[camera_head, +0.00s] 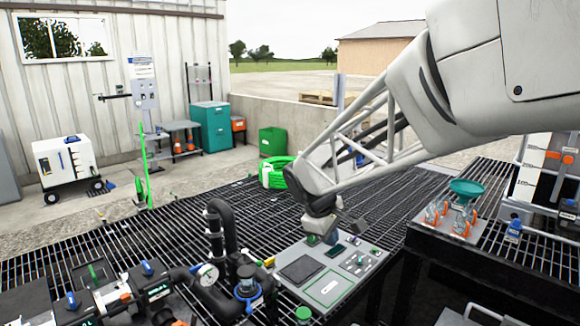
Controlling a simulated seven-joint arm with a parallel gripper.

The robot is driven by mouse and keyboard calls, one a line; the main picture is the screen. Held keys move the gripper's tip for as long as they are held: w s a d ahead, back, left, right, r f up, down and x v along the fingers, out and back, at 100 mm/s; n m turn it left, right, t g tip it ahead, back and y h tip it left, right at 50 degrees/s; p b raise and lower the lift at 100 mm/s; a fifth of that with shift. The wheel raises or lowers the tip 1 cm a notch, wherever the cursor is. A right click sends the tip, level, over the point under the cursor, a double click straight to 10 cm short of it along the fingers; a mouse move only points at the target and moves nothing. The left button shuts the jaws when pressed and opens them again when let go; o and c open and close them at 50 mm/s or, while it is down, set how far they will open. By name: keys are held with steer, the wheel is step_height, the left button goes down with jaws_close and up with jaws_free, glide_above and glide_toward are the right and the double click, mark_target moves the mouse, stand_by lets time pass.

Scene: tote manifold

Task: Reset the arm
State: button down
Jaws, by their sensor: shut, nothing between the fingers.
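My arm comes in from the upper right and slants down to the left. Its end, my gripper (322,230), points down over the grey panel (328,278) on the grating. The gripper is shut and empty. The fingertips are small here, and I cannot tell whether they touch the panel. The panel carries a dark square pad, a green-edged plate and several small knobs. The arm hides part of the grating and the low wall behind it.
Black pipes with a gauge (208,273) stand left of the panel. A coiled green hose (275,172) lies behind it. At right, a raised grating holds a teal funnel (467,187) on a stand with orange clamps. Open grating (150,235) lies at left.

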steer(key=s+d+m+y, duration=0.1)
steer(key=s+d+m, duration=0.2)
steer(key=s, duration=0.6)
steer(key=s+d+m+y, duration=0.1)
steer(key=s+d+m, duration=0.2)
steer(key=s, duration=0.7)
steer(key=s+d+m+y, duration=0.1)
steer(key=s+d+m, duration=0.2)
steer(key=s, duration=0.6)
steer(key=shift+s+m+t, duration=0.3)
steer(key=shift+s+m, duration=0.05)
steer(key=shift+m, duration=0.55)
